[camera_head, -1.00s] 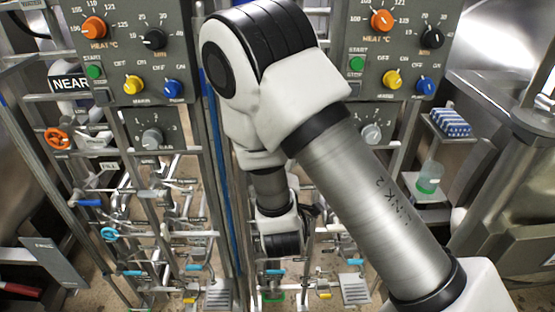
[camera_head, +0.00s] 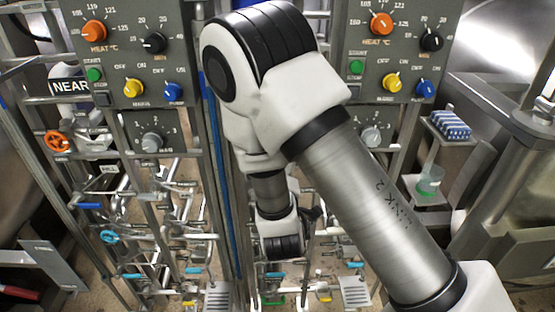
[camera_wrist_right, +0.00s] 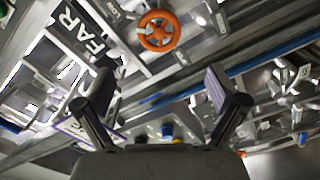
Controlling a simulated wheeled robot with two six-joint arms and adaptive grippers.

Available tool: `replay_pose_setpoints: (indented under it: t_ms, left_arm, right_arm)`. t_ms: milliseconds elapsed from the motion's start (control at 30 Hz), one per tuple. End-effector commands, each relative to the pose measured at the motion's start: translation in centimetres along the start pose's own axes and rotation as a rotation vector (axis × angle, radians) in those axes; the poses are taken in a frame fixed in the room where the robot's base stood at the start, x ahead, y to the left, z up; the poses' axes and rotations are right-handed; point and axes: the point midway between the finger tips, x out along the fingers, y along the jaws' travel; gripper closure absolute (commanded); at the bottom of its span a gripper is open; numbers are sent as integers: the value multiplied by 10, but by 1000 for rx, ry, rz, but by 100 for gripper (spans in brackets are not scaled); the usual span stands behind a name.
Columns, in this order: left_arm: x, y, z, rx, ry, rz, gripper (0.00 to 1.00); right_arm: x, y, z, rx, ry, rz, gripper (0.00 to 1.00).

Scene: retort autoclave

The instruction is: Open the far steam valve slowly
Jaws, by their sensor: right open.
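The far steam valve's orange handwheel (camera_wrist_right: 158,30) shows in the right wrist view at the top centre, beside a dark FAR sign (camera_wrist_right: 82,30). My right gripper (camera_wrist_right: 158,88) is open and empty, its two dark fingers spread wide. The wheel appears beyond the fingertips, between them and apart from them. In the head view my right arm covers the far valve, and the gripper is mostly hidden behind the arm. Another orange handwheel (camera_head: 58,140) sits at the left, below the NEAR sign (camera_head: 68,86). My left gripper is not in view.
Two grey control panels (camera_head: 128,75) (camera_head: 395,60) with knobs stand above dense pipework. Blue-handled valves (camera_head: 110,236) sit among the pipes. Metal posts and rails crowd the gripper.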

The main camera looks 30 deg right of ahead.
Motion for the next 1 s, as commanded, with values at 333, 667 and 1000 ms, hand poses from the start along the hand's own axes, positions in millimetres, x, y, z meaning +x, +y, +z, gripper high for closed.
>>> replay_pose_setpoints:
  t_ms: [333, 667, 1000]
  left_arm:
    - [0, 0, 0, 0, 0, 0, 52]
    - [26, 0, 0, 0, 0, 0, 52]
    - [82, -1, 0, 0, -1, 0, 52]
  right_arm:
    - [2, -9, 2, 1015, -35, -32, 5]
    - [17, -22, 7, 2401, -103, -7, 5]
    - [40, -5, 10, 3121, -5, 3, 5]
